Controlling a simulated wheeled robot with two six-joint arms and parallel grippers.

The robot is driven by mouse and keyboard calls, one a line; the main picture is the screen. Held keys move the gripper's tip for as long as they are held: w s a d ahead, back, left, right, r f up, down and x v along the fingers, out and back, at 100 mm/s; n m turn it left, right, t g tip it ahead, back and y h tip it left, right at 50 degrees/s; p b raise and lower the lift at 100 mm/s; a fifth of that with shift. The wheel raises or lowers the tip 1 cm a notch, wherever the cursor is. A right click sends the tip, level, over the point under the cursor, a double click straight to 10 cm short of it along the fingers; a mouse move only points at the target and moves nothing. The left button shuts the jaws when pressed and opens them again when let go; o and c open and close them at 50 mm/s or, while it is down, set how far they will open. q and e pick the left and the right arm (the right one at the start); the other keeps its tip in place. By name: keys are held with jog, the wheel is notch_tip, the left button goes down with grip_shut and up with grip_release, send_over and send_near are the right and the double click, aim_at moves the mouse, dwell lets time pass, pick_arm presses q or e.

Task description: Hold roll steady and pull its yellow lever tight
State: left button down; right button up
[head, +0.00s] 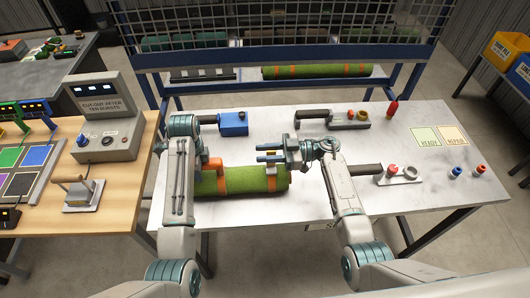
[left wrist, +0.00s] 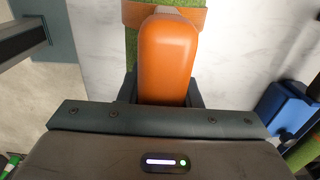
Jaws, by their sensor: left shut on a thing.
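The green turf roll (head: 250,180) lies across the pale worktable, with orange straps (head: 221,182) around it. It shows partly in the left wrist view. My left gripper (head: 206,160) is at the roll's left part. In the left wrist view it is shut on an orange rounded handle (left wrist: 168,55), which stands over a strap. My right gripper (head: 268,156) is above the roll's right part, fingers pointing left, open with nothing between them. I cannot make out a separate yellow lever. My left arm hides part of the roll's left end.
A blue box tool (head: 233,123) stands behind the roll. A dark-handled tool (head: 335,117) and a red-knobbed device (head: 400,174) lie to the right. Another green roll (head: 316,71) is on the rear shelf. READY (head: 427,138) and REPAIR mats lie at right.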

jog(key=shift+a, duration=0.1)
grip_shut()
